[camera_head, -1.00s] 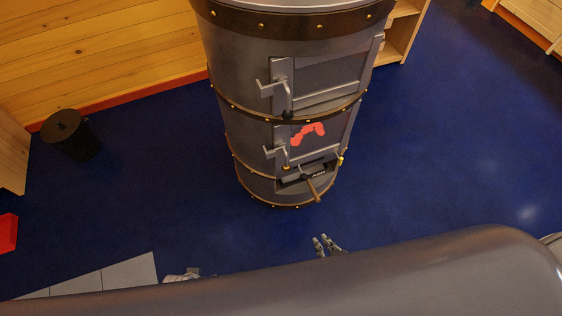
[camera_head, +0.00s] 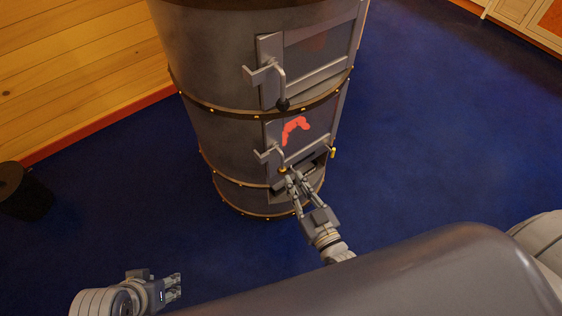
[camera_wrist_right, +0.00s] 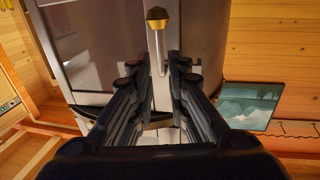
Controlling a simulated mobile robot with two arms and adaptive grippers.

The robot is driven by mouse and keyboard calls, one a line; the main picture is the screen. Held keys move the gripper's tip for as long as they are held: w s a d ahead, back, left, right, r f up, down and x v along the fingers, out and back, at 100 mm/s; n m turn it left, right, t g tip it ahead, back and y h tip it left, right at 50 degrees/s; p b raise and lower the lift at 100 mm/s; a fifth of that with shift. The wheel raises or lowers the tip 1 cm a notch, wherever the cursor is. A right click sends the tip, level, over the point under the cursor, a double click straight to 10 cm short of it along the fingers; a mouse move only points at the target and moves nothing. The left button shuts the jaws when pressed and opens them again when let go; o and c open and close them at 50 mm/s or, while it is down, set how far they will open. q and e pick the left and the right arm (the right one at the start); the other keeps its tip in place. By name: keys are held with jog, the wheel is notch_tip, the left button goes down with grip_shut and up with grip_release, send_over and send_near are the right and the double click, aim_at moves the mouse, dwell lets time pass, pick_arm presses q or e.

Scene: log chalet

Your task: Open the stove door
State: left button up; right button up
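The stove (camera_head: 205,60) is a tall grey metal cylinder with riveted bands. Its lower door (camera_head: 320,124) is shut, with an orange-red shape on its dark pane. The lower door handle (camera_head: 276,153) hangs down to a gold knob (camera_head: 282,169). The upper door (camera_head: 325,50) is shut too, with a black-knobbed handle (camera_head: 280,84). My right gripper (camera_head: 287,178) is open just below the lower handle. In the right wrist view, the rod with the gold knob (camera_wrist_right: 157,14) lies between the open fingers' directions; contact cannot be told. My left gripper (camera_head: 178,287) is open and empty, low at left.
A black bin (camera_head: 22,192) stands at the left by the wooden wall (camera_head: 70,70). A pale cabinet (camera_head: 530,25) stands at the far right.

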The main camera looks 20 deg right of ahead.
aim_at(283, 163)
jog(key=w, duration=0.3)
jog(key=w+a+b, duration=0.1)
jog(key=w, duration=0.4)
jog(key=shift+w+a, duration=0.15)
jog(key=shift+w, duration=0.15)
grip_shut()
